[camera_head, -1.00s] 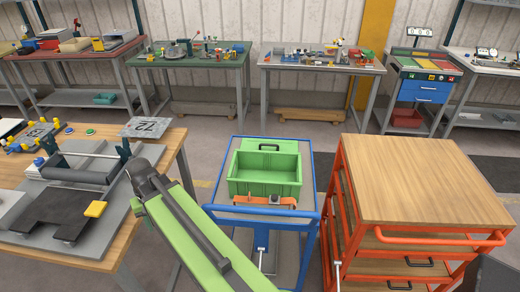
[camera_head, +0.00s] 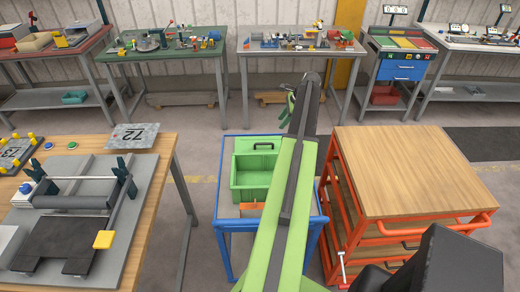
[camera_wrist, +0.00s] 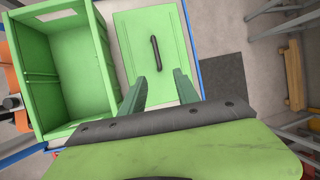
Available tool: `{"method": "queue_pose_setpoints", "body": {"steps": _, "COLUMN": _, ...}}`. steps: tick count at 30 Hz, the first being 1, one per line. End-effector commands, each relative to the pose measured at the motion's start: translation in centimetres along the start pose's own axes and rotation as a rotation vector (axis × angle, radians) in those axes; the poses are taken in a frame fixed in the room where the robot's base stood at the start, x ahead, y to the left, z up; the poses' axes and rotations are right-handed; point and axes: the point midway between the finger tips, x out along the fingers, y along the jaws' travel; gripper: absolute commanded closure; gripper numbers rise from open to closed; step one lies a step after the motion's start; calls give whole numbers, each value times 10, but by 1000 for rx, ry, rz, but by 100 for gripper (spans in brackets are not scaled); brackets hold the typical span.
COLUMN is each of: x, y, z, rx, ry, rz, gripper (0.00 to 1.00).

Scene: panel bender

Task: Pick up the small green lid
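The small green lid (camera_wrist: 156,62) is a flat rectangular panel with a black bar handle (camera_wrist: 155,55). In the head view the lid (camera_head: 264,144) lies behind the open green box (camera_head: 236,178) on the blue-framed cart. In the wrist view the box (camera_wrist: 47,134) is left of the lid, close to its edge. My gripper (camera_wrist: 151,84) is open and empty, its two fingers apart over the lid's near part, short of the handle. The height between fingers and lid is hard to tell. In the head view my gripper (camera_head: 288,106) shows small, partly behind my arm.
The blue cart (camera_head: 220,222) stands between a wooden table (camera_head: 155,147) with a press-like fixture and an orange cart with a wooden top (camera_head: 405,170). Orange parts (camera_head: 250,206) sit at the box's near side. Benches (camera_head: 190,60) line the back wall; open floor lies before them.

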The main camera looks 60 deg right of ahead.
Motion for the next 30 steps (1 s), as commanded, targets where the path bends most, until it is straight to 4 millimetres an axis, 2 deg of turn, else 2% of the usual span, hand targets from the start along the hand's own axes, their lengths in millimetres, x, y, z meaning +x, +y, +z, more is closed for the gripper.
{"method": "queue_pose_setpoints", "body": {"steps": 15, "x": 118, "y": 4, "z": 12, "rx": -22, "ry": -3, "rz": 8, "gripper": 62}}
{"method": "queue_pose_setpoints", "body": {"steps": 18, "x": 128, "y": 3, "z": 14, "rx": -22, "ry": -3, "rz": 8, "gripper": 62}}
{"method": "queue_pose_setpoints", "body": {"steps": 24, "x": 130, "y": 3, "z": 16, "rx": -22, "ry": -3, "rz": 8, "gripper": 62}}
{"method": "queue_pose_setpoints", "body": {"steps": 30, "x": 163, "y": 10, "z": 15, "rx": -23, "ry": -3, "rz": 9, "gripper": 62}}
